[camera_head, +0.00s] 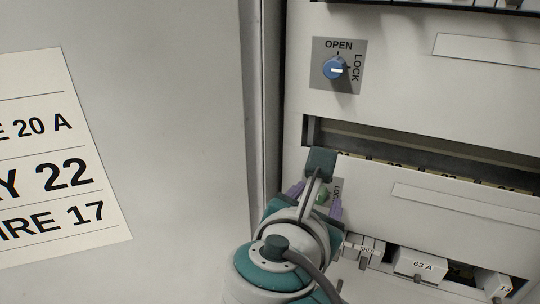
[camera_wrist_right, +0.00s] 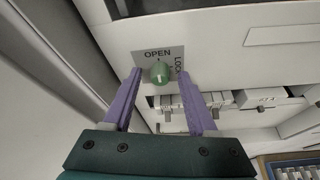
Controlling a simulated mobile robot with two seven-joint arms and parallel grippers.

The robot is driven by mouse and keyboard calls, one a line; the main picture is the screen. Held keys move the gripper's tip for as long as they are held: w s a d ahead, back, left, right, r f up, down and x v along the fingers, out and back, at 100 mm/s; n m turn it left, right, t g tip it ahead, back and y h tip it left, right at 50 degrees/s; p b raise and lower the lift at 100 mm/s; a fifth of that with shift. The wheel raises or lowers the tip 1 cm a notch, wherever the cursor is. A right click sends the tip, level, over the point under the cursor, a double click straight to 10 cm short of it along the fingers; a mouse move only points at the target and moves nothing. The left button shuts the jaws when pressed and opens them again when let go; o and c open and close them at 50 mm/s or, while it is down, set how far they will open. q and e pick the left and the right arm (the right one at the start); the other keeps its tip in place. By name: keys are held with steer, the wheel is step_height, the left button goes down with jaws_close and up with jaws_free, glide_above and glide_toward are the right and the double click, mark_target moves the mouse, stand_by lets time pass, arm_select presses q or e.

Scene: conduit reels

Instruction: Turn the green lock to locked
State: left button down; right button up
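The green lock (camera_wrist_right: 160,73) is a round knob on a grey plate (camera_wrist_right: 148,55) marked OPEN above and LOCK at the right. Its pale mark looks upright, toward OPEN. In the head view the green lock (camera_head: 322,197) is mostly hidden by my right gripper. My right gripper (camera_wrist_right: 159,74) is open, with its purple fingers on either side of the knob and visible gaps between them and it. In the head view my right gripper (camera_head: 318,198) is at the lower panel. My left gripper is not in view.
A blue lock (camera_head: 334,69) on the upper panel has its white mark lying level, toward LOCK. A recessed slot (camera_head: 420,148) runs between the panels. Breakers (camera_head: 418,264) sit below. A large door with a white label sheet (camera_head: 60,160) stands at the left.

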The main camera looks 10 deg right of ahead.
jaws_close()
stand_by(0.7)
steer(key=shift+s+d+f+m+t+y+b, duration=0.15)
steer(key=shift+m+t+y+b, duration=0.3)
steer(key=shift+m, duration=0.65)
steer(key=shift+d+f+m+t+y+b, duration=0.1)
steer(key=shift+f+m+t+y+b, duration=0.1)
steer(key=shift+m+t+y+b, duration=0.6)
steer(key=shift+s+d+f+m+t+y+b, duration=0.1)
steer(key=shift+m+t+b, duration=0.6)
steer(key=shift+m+b, duration=1.7)
steer(key=shift+w+d+f+m+t+y+b, duration=0.15)
steer(key=shift+m+t+b, duration=0.7)
steer(key=shift+b, duration=2.85)
steer(key=shift+s+a+f+m+t+y+b, duration=0.15)
steer(key=shift+m+t+b, duration=0.35)
steer(key=shift+m+b, duration=2)
steer(key=shift+d+r+n+b, duration=0.1)
steer(key=shift+n+b, duration=0.35)
steer(key=shift+b, duration=0.1)
